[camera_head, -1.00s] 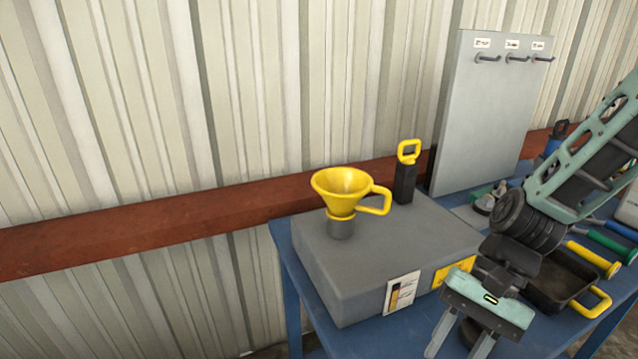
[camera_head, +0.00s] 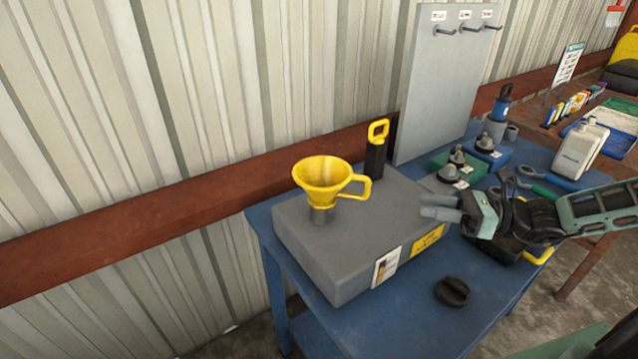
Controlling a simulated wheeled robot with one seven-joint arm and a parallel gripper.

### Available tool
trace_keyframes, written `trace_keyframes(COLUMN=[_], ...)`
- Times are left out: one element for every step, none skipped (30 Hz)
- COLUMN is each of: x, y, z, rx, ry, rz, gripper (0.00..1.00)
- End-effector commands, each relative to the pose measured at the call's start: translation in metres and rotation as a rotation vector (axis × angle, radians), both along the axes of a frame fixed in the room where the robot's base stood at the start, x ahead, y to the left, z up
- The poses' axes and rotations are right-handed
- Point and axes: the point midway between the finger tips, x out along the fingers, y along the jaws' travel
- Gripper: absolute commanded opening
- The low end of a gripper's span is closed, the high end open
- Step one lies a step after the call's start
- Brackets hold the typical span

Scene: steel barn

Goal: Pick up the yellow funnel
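The yellow funnel (camera_head: 321,183) sits upright in a grey neck on top of a grey box (camera_head: 318,250). Its looped handle points right. My gripper (camera_head: 428,207) is to the right of the funnel, above the right part of the box, with its fingers pointing left toward the funnel. A gap separates the fingertips from the handle. The two fingers are apart with nothing visible between them.
A black tool with a yellow loop (camera_head: 376,150) stands behind the handle. A grey hook panel (camera_head: 442,85) rises at the back. A black knob (camera_head: 452,291) lies on the blue table (camera_head: 400,325). Several bottles and small parts stand right.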

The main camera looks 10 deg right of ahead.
Motion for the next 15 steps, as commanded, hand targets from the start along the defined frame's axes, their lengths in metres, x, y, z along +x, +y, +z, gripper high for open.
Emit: trace_keyframes(x=[0.005, 0.007, 0.011, 0.014, 0.017, 0.02, 0.023, 0.026, 0.029, 0.031, 0.033, 0.036, 0.037, 0.039, 0.04], y=[0.012, 0.018, 0.025, 0.031, 0.037, 0.044, 0.05, 0.055, 0.062, 0.067, 0.071, 0.075, 0.078, 0.08, 0.083], z=[0.004, 0.004, 0.004, 0.004, 0.004, 0.005, 0.004, 0.004, 0.004, 0.004, 0.004, 0.003, 0.003, 0.002, 0.002], rx=[0.006, 0.007, 0.006, 0.006, 0.005, 0.006, 0.005, 0.005, 0.005, 0.003, 0.004, 0.002, 0.001, 0.001, 0.0], ry=[-0.001, 0.0, 0.0, 0.0, -0.001, 0.0, 0.001, 0.0, 0.001, -0.001, 0.0, 0.0, 0.001, 0.0, -0.001], rz=[0.004, 0.005, 0.005, 0.004, 0.005, 0.005, 0.005, 0.005, 0.004, 0.005, 0.005, 0.004, 0.003, 0.003, 0.003], gripper=[0.37, 0.37, 0.37, 0.37, 0.37, 0.37, 0.37, 0.37, 0.37, 0.37, 0.37, 0.37, 0.37, 0.37, 0.37])
